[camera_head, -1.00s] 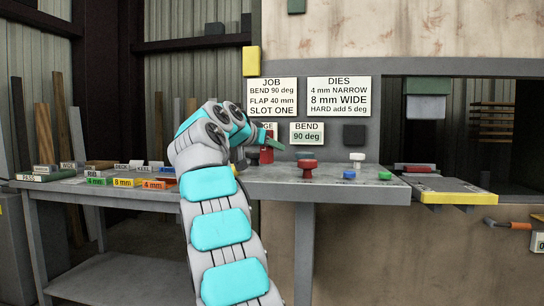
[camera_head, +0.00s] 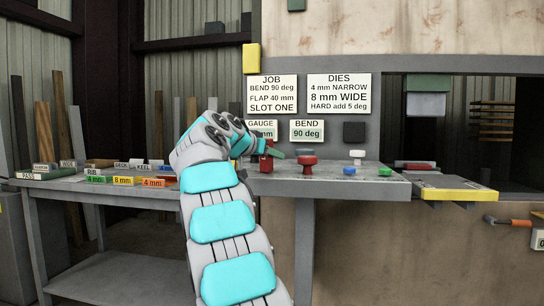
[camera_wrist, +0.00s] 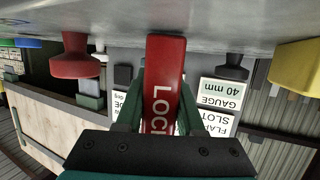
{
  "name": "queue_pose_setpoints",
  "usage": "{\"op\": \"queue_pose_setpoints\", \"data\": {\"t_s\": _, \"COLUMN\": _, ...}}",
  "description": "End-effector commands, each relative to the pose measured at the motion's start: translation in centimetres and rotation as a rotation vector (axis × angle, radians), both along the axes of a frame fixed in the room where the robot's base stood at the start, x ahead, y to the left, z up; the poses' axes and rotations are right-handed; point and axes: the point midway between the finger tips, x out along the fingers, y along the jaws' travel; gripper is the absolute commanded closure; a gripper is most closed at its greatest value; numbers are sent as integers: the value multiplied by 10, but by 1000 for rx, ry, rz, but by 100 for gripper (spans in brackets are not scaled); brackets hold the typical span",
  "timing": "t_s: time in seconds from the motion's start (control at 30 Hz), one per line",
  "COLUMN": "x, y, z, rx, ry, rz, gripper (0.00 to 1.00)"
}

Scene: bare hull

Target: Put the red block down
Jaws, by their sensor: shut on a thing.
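The red block (camera_wrist: 165,75), with letters reading "LOC" showing, is between the green fingers of my gripper (camera_wrist: 160,100) in the wrist view. The fingers are shut on it and cover its sides. In the head view the block (camera_head: 267,163) is partly hidden by my gripper (camera_head: 268,153), at the left part of the grey bench top (camera_head: 330,185). The far end of the block meets the grey surface (camera_wrist: 220,22) in the wrist view, but I cannot tell whether it touches.
A red mushroom button (camera_head: 307,165) stands right of the block, with white (camera_head: 357,157), blue (camera_head: 349,172) and green (camera_head: 385,171) buttons beyond. Labelled blocks, including an orange one (camera_head: 153,183), lie on the left table. The front of the grey bench is clear.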

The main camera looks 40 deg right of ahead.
Motion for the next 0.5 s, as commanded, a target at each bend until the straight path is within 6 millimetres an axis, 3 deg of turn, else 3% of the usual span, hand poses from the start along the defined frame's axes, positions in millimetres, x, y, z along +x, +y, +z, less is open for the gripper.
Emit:
{"op": "queue_pose_setpoints", "data": {"t_s": 0.23, "x": 0, "y": 0, "z": -4, "rx": -1, "ry": 0, "rz": 0, "gripper": 100}}
{"op": "queue_pose_setpoints", "data": {"t_s": 0.27, "x": 0, "y": 0, "z": -3, "rx": -1, "ry": 0, "rz": 0, "gripper": 61}}
{"op": "queue_pose_setpoints", "data": {"t_s": 0.5, "x": 0, "y": 0, "z": -3, "rx": 0, "ry": 0, "rz": 0, "gripper": 34}}
